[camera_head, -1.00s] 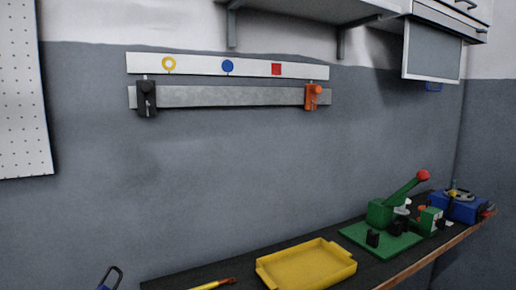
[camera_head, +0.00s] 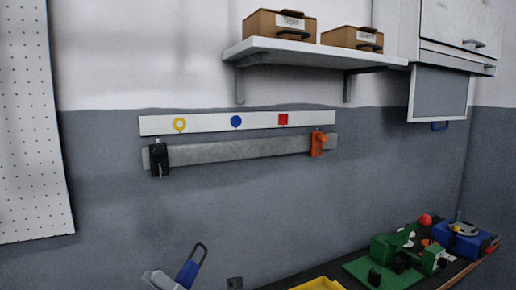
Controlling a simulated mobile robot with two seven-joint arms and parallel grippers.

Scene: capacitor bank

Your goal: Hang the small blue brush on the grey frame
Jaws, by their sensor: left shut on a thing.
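The small blue brush (camera_head: 187,274) shows at the bottom edge, left of centre, tilted, with a dark loop (camera_head: 200,252) at its upper end. My left gripper (camera_head: 160,281) is at its lower left, mostly cut off by the picture edge, and is shut on it. The brush is apart from the wall bar. A long grey bar (camera_head: 235,152) on the wall, likely the grey frame, carries a black clamp (camera_head: 158,158) at its left end and an orange clamp (camera_head: 318,142) at its right end. Its middle is bare. My right gripper is not in view.
A white strip (camera_head: 207,123) with yellow, blue and red marks is above the bar. A shelf (camera_head: 310,54) with two boxes juts out higher up. A yellow tray (camera_head: 320,284) and green device (camera_head: 385,248) are on the bench at lower right.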

